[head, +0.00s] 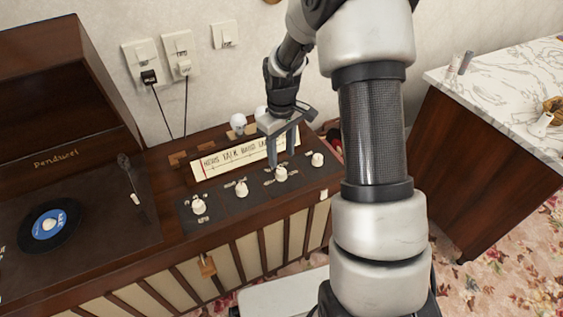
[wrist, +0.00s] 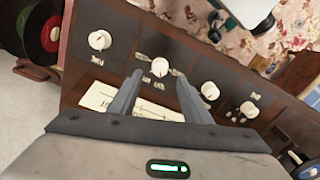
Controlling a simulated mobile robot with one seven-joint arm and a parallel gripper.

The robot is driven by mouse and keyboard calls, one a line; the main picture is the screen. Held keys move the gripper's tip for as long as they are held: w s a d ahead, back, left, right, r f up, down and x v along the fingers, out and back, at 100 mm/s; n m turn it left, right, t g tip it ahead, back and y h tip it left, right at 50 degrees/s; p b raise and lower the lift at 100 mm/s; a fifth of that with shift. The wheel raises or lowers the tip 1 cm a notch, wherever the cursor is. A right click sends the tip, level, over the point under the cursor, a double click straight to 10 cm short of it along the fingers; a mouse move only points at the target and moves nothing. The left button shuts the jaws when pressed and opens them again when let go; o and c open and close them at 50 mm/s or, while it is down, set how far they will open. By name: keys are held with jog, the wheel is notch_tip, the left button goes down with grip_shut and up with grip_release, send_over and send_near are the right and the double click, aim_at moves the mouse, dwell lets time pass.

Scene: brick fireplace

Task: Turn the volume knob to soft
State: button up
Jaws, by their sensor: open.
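The radio console's control panel (head: 258,186) has a row of white knobs under a tuning dial (head: 235,155). The labels are too small to read, so I cannot tell which knob is the volume. My gripper (head: 281,159) points down over the panel, with its fingertips close to the third knob from the left (head: 281,173). In the wrist view my open gripper (wrist: 160,74) has one finger on each side of this knob (wrist: 160,67), which shows a pointer mark. I cannot tell whether the fingers touch it. Nothing is held.
The neighbouring knobs stand close by: one at the right end (head: 318,159), one to the left (head: 241,188). A turntable with a blue-labelled record (head: 50,225) is at the left. Wall sockets (head: 180,55) are behind. A marble-topped cabinet (head: 500,75) stands at the right.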

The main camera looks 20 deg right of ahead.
notch_tip(320, 180, up, 10)
jog(key=p, duration=0.1)
jog(key=shift+r+p, duration=0.25)
jog(key=shift+p, duration=0.1)
notch_tip(320, 180, up, 6)
jog(key=t, duration=0.1)
send_over(282, 171)
jog(key=s, duration=0.3)
jog(key=s+a+r+m+t, duration=0.1)
jog(key=s+a+r+m, duration=0.1)
jog(key=s+r, duration=0.45)
jog(key=s+a+r+m+t, duration=0.1)
jog(key=s+r+m+t, duration=0.1)
jog(key=s, duration=0.5)
jog(key=s+r+m+t, duration=0.2)
jog(key=s+r, duration=0.1)
jog(key=s, duration=0.5)
notch_tip(282, 171, up, 17)
jog(key=p, duration=1.7)
jog(key=shift+w+f, duration=0.2)
jog(key=shift+w, duration=0.15)
jog(key=shift+a, duration=0.1)
